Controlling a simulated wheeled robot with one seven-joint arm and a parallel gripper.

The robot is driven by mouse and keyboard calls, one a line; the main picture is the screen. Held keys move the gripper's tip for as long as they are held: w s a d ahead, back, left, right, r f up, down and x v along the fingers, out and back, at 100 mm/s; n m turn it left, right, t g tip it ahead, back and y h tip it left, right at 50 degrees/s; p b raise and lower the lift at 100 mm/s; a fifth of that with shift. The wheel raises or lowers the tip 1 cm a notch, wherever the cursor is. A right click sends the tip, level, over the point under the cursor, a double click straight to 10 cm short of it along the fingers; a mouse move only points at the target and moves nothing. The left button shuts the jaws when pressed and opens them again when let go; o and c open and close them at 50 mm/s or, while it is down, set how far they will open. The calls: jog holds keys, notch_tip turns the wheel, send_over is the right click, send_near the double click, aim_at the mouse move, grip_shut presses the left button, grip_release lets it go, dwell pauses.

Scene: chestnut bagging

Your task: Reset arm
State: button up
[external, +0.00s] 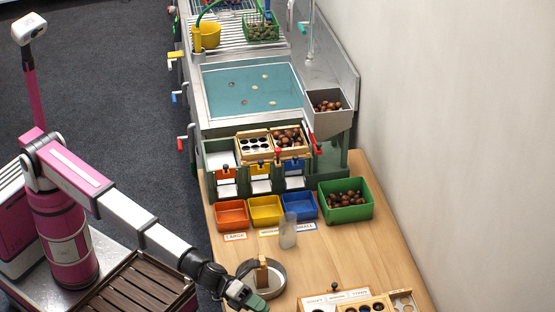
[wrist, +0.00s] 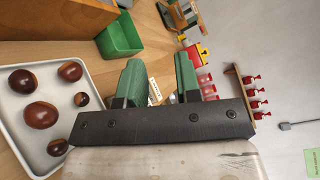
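My gripper (external: 250,298) is at the bottom of the external view, at the table's near-left edge, beside a round metal pan (external: 279,283) with a wooden block standing in it. My pink and white arm reaches down to it from the left. In the wrist view my gripper (wrist: 158,66) shows two green fingers standing apart with nothing held between them. A white tray (wrist: 20,120) with several brown chestnuts (wrist: 41,115) lies left of the fingers in that view.
On the wooden table (external: 385,250) are orange (external: 232,214), yellow (external: 265,210) and blue (external: 299,206) bins, a green crate (external: 364,210) of chestnuts and a clear cup (external: 288,232). A sorting rack (external: 340,298) stands at the near right. A wall (external: 450,130) bounds the right side.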

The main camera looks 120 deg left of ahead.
jog(key=s+d+f+n+h, duration=0.2)
jog(key=d+f+h, duration=0.1)
jog(key=d, duration=0.5)
jog(key=s+d+f+n+h, duration=0.2)
jog(key=d+n+h, duration=0.1)
jog(key=d, duration=0.6)
jog(key=s+d+f+n+h, duration=0.2)
jog(key=d+f+h, duration=0.1)
jog(key=d, duration=0.5)
jog(key=s+a+f+n+g+y, duration=0.3)
jog(key=s+a+f+n+y, duration=0.2)
jog(key=s+a+f, duration=0.5)
jog(key=s+a+f+n+g+y, duration=0.4)
jog(key=s+a+f+n+y, duration=0.15)
jog(key=a, duration=0.75)
jog(key=s+a+f+n+g, duration=0.2)
jog(key=s+a+g, duration=0.1)
jog(key=s, duration=0.6)
jog(key=s+a+f+n+g, duration=0.2)
jog(key=s+a+g, duration=0.1)
jog(key=s, duration=0.7)
jog(key=s+a+f+n+g, duration=0.2)
jog(key=s+a, duration=0.3)
jog(key=s, duration=0.4)
jog(key=shift+s+f+g, duration=0.4)
jog(key=shift+g, duration=0.5)
